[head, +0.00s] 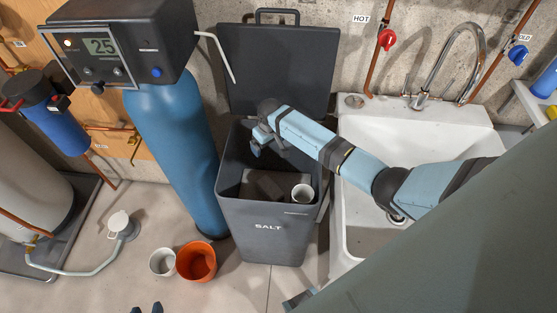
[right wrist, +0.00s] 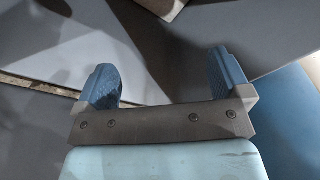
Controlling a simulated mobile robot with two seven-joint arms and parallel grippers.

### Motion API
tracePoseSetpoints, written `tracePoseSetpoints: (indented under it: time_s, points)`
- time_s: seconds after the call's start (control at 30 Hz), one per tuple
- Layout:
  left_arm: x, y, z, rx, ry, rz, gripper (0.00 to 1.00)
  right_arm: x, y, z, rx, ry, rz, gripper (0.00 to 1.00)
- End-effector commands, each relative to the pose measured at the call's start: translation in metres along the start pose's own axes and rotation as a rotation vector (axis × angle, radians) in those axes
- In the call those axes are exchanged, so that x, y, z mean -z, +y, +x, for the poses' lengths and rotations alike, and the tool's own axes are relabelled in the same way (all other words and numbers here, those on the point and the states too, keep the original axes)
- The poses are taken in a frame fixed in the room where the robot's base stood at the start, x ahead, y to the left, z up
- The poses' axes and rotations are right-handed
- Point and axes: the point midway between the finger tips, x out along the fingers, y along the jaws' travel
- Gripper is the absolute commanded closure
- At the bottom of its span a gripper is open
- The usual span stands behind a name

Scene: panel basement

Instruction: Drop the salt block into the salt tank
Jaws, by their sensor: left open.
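The dark grey salt tank (head: 265,240), marked SALT, stands open in the middle of the head view, its lid (head: 280,65) upright against the wall. My right gripper (head: 262,142) is over the rear left of its opening. In the right wrist view its two blue fingers (right wrist: 162,75) are wide apart with nothing between them. A pale brownish piece (right wrist: 160,6) shows at that view's top edge, beyond the fingers; I cannot tell whether it is the salt block. Inside the tank are a brownish-grey surface (head: 265,184) and a white round tube (head: 302,192). My left gripper's fingertips (head: 146,309) show at the bottom edge, apart.
A blue softener cylinder (head: 178,140) stands close left of the tank. A white sink (head: 430,135) is on the right, under my right arm. An orange bucket (head: 197,262) and a white cup (head: 162,262) stand on the floor at front left.

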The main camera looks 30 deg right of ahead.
Motion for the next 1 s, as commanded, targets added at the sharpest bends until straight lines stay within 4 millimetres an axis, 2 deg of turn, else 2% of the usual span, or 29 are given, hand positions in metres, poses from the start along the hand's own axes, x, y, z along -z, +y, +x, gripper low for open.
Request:
tracePoseSetpoints:
  time_s: [0.13, 0.27, 0.37, 0.7, 0.9, 1.0]
  points:
    - [0.0, 0.0, 0.0, 0.0, 0.001, 0.0, 0.57, -0.002, 0.0, 0.001, 0.0, -0.004, 0.0, 0.04]
    - [0.001, 0.0, -0.001, 0.0, 0.001, 0.0, 0.57, -0.001, 0.0, -0.01, 0.0, 0.0, -0.001, 0.04]
    - [0.003, 0.0, -0.001, 0.001, 0.002, 0.0, 0.57, -0.001, 0.0, -0.027, 0.0, 0.001, -0.001, 0.04]
    - [0.005, -0.001, -0.003, 0.001, 0.003, 0.0, 0.57, 0.0, 0.0, -0.104, 0.0, 0.003, -0.001, 0.04]
    - [0.004, -0.001, -0.003, 0.001, 0.002, 0.0, 0.57, 0.0, 0.0, -0.131, 0.0, 0.002, 0.0, 0.04]
    - [0.004, -0.001, -0.003, 0.001, 0.002, 0.0, 0.57, 0.0, 0.0, -0.136, 0.0, 0.0, 0.0, 0.04]
